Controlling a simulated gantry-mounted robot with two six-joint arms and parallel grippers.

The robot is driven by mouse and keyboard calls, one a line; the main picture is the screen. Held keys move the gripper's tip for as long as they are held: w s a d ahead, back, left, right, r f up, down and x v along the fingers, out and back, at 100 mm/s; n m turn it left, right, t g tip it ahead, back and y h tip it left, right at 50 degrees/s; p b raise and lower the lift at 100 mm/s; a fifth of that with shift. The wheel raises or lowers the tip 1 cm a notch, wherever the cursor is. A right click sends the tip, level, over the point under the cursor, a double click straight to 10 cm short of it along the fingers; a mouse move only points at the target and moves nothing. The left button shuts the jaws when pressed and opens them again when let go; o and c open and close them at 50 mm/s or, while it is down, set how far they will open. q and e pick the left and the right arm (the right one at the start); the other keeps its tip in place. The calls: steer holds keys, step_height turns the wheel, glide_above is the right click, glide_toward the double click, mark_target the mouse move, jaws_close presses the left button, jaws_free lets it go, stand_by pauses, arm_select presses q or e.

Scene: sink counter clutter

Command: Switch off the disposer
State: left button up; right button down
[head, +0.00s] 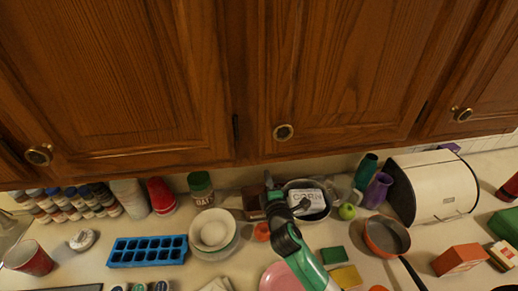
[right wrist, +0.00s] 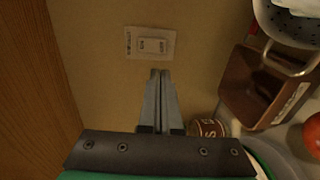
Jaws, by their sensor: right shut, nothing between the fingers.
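A pale switch plate (right wrist: 151,44) with two switches and small lettering is on the tan wall in the right wrist view. The lettering is too small to read surely, so I cannot tell which switch is the disposer's. My right gripper (right wrist: 160,76) is shut and empty, its fingertips pointing at the wall just below the plate in the picture. No contact with either switch shows. In the head view my right gripper (head: 269,182) is at the back of the counter, under the cabinets. The switch plate cannot be made out there. My left gripper is not in view.
Wooden cabinets (head: 190,80) overhang the wall. A brown container (right wrist: 245,90) and a red round item (right wrist: 311,133) are right of the gripper in the wrist view. Bowls (head: 214,232), an ice tray (head: 148,251) and a bread box (head: 436,188) crowd the counter.

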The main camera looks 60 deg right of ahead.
steer(key=b+x, duration=0.9)
steer(key=x, duration=0.4)
steer(key=shift+w+d+b, duration=0.25)
steer(key=shift+w+b, duration=0.05)
steer(key=s+a+f+p, duration=0.1)
steer(key=s+a+p, duration=0.3)
steer(key=s+a, duration=0.4)
steer(key=a, duration=0.2)
steer(key=shift+s+a+f+p, duration=0.3)
steer(key=shift+f, duration=0.1)
